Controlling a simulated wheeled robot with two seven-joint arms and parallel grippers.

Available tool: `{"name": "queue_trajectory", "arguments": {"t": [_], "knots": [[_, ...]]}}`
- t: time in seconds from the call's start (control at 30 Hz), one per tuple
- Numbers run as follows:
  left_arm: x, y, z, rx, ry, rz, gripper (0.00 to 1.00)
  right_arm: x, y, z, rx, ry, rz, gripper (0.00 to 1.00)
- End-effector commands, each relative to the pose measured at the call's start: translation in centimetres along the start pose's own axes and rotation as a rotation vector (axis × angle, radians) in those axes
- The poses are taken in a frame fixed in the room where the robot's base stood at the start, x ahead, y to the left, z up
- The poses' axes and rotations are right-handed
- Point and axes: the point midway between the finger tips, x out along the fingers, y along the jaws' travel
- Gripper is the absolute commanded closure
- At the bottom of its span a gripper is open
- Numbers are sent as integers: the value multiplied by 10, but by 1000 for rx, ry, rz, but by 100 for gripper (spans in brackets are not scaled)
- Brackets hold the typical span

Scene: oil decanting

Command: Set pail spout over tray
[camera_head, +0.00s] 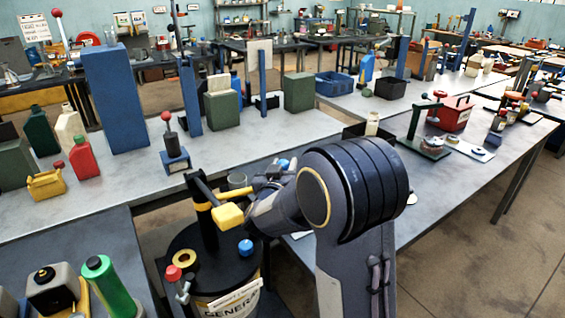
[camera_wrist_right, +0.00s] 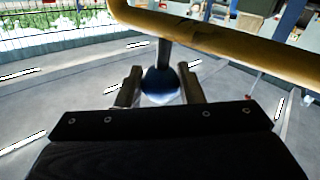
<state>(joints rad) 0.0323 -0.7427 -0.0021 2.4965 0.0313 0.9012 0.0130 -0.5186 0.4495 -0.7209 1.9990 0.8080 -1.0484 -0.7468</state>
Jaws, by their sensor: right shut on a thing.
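A drum-like pail (camera_head: 187,242) with a black lid and a label partly reading "GENERA" stands at the lower middle of the head view. A dark upright with a yellow band (camera_head: 205,215) rises from its lid. A yellow bar (camera_wrist_right: 225,42) crosses the top of the wrist view, with a grey stem below it. My right gripper (camera_head: 273,174) is beside the upright, partly hidden by my arm. In the wrist view its fingers (camera_wrist_right: 160,88) are shut on a dark blue ball knob (camera_wrist_right: 160,80) at the stem's end. I cannot single out the spout. A dark tray (camera_head: 356,131) sits partly hidden behind my arm. My left gripper is not in view.
A yellow block-shaped grip (camera_head: 229,215) and a blue cap (camera_head: 245,247) are close to my right gripper. Tall blue post (camera_head: 115,100), bottles and canisters crowd the left bench. A red box (camera_head: 452,113) stands on the right bench. Bench top between is fairly clear.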

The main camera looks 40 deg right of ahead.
Motion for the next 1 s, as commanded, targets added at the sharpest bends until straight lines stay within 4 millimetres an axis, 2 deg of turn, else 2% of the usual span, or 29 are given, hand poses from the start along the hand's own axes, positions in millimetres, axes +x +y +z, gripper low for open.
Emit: {"name": "queue_trajectory", "arguments": {"t": [0.23, 0.27, 0.4, 0.73, 0.87, 1.0], "knots": [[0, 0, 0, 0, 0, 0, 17, -1, 1, 2, -1, -6, 1, 100], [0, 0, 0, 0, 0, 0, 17, -1, 1, 3, -1, -6, 1, 65], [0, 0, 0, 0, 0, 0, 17, -1, 1, 2, -1, -5, 1, 47], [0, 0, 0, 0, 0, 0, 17, -4, 0, 2, 0, -4, -1, 46], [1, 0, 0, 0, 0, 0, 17, -20, -1, 2, 1, -5, -3, 46], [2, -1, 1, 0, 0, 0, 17, -46, -1, 2, 2, -5, -4, 46]]}}
